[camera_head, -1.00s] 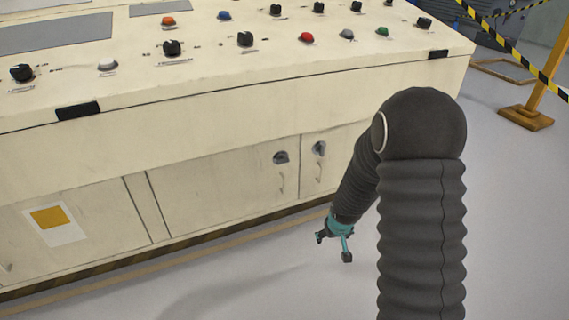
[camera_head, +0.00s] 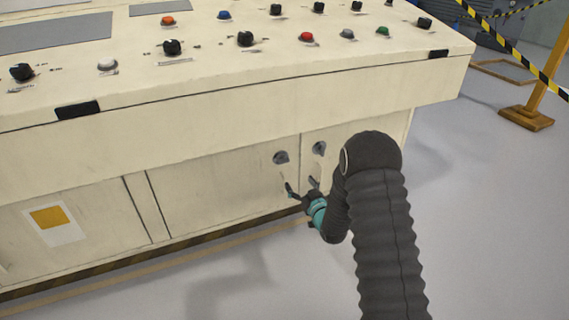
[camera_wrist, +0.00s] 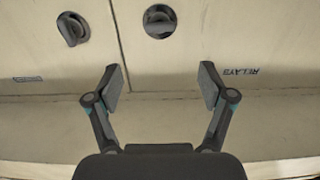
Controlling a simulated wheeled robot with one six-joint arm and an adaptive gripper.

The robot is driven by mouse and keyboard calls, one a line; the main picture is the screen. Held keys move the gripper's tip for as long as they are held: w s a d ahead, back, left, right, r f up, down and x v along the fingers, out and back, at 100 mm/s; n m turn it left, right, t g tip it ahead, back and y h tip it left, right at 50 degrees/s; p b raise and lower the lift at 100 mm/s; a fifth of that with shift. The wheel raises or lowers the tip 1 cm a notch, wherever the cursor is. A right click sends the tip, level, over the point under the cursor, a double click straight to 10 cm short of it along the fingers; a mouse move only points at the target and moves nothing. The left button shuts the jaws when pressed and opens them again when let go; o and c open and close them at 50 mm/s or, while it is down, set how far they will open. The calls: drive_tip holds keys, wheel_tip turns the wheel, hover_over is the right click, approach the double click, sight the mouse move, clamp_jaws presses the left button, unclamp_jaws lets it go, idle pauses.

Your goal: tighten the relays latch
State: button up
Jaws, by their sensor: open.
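The relays latch (camera_head: 281,157) is a dark grey turn knob on the wide cabinet door, left of the door seam. In the wrist view the latch (camera_wrist: 160,20) is at the top centre, with an upside-down RELAYS label (camera_wrist: 240,71) on the same door. My gripper (camera_head: 301,186) is in front of the doors, just below the latches in the head view. In the wrist view my gripper (camera_wrist: 160,80) has its fingers spread and nothing between them, apart from the latch. The knob's exact turn angle is hard to judge.
A second latch (camera_head: 319,148) is on the narrow door to the right; it also shows in the wrist view (camera_wrist: 72,28). The control console (camera_head: 240,100) overhangs the doors, with several knobs and buttons on top.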

sight(284, 162)
drive_tip(key=x, duration=1.3)
drive_tip(key=shift+w+a, duration=0.2)
drive_tip(key=shift+w, duration=0.1)
drive_tip(key=c, duration=1.2)
